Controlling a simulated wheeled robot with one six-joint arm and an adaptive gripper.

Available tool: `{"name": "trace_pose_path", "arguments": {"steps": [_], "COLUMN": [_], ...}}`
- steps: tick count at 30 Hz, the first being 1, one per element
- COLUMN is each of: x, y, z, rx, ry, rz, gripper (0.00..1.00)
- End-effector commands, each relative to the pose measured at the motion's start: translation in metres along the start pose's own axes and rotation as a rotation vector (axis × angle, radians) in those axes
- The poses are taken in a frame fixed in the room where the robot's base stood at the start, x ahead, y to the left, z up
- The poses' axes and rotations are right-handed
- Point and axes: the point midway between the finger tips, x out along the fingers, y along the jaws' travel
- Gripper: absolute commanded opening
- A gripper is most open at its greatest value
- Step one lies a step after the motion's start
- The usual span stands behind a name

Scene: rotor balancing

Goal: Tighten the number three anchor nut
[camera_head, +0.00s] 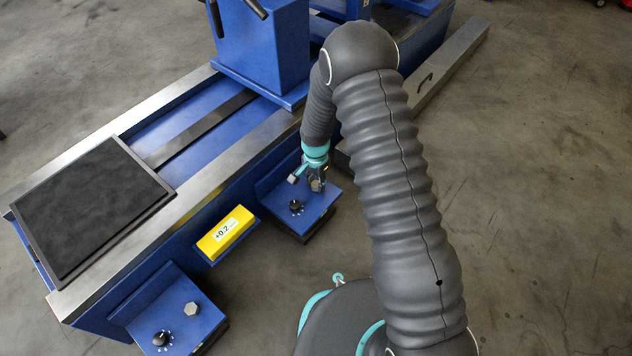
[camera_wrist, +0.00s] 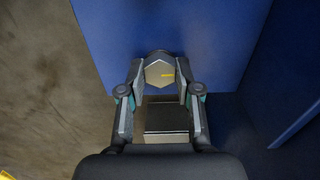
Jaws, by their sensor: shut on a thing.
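My gripper (camera_head: 318,181) reaches down at the blue anchor foot (camera_head: 321,211) on the near side of the machine bed. The nut sits over the blue plate (camera_wrist: 200,30). In the head view my gripper largely hides this nut. A black dial (camera_head: 295,206) with white marks is on the same foot, close to my gripper. No number label is readable on this foot.
A second blue foot (camera_head: 180,318) at the lower left carries another hex nut (camera_head: 191,309) and a dial (camera_head: 160,339). A yellow block marked +0.2 (camera_head: 226,233) sits on a ledge between the feet. A black mat (camera_head: 90,205) lies on the bed. A blue pedestal (camera_head: 262,50) stands behind.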

Motion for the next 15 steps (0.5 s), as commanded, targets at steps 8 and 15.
{"name": "trace_pose_path", "arguments": {"steps": [8, 15], "x": [-0.0003, -0.0003], "y": [-0.0005, -0.0005], "z": [-0.0003, -0.0003], "rx": [0.013, 0.012], "ry": [0.001, 0.0], "rz": [-0.002, -0.002], "gripper": [0.0, 0.48]}}
